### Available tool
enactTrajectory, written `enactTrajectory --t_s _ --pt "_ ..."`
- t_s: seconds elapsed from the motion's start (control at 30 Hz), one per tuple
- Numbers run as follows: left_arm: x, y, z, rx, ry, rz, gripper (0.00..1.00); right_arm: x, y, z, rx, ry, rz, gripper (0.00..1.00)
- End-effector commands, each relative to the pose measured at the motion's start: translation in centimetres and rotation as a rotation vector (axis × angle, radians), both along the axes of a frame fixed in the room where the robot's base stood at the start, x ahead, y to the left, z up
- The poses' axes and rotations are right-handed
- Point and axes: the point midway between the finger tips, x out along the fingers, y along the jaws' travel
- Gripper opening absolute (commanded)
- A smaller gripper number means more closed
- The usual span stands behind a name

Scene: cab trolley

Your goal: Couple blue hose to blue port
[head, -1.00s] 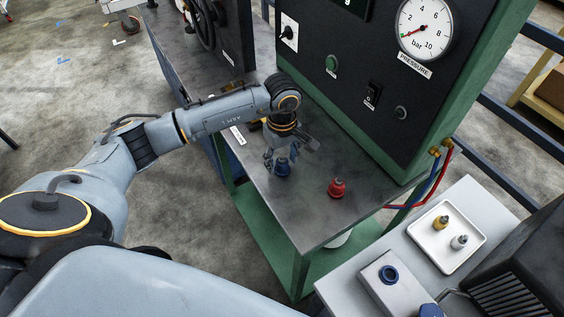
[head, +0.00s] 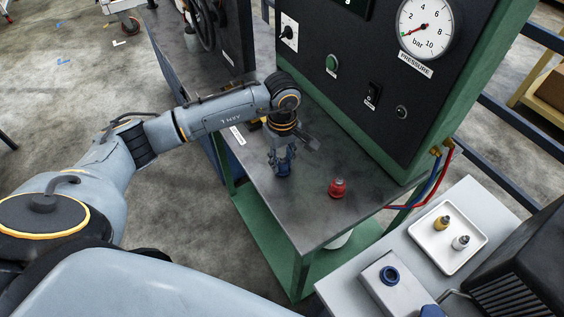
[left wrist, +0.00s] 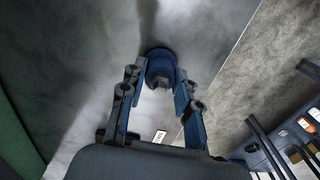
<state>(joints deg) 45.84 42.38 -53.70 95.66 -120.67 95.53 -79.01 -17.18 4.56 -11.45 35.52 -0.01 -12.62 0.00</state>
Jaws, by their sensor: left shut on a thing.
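The blue hose coupling (head: 283,170) stands upright on the dark metal bench top, near its left edge. My left gripper (head: 281,160) points down over it and is shut on it. In the left wrist view the blue coupling (left wrist: 158,66) sits between the two fingertips of the left gripper (left wrist: 160,88). A blue ring-shaped port (head: 389,274) is on top of a light grey block on the white side table at the lower right. No hose is clearly visible on the blue coupling. My right gripper is not in view.
A red coupling (head: 337,188) stands on the bench (head: 300,215) to the right. A white tray (head: 423,253) holds a yellow and a white fitting. A dark ribbed box stands at the lower right.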

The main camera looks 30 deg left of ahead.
Motion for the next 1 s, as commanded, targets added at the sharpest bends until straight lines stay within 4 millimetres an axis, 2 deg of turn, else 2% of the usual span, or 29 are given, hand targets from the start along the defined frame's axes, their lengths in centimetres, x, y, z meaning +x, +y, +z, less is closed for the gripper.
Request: enactTrajectory --t_s 1.0 --pt "0.0 0.0 4.0 -0.001 -0.001 0.000 0.00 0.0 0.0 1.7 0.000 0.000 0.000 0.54"
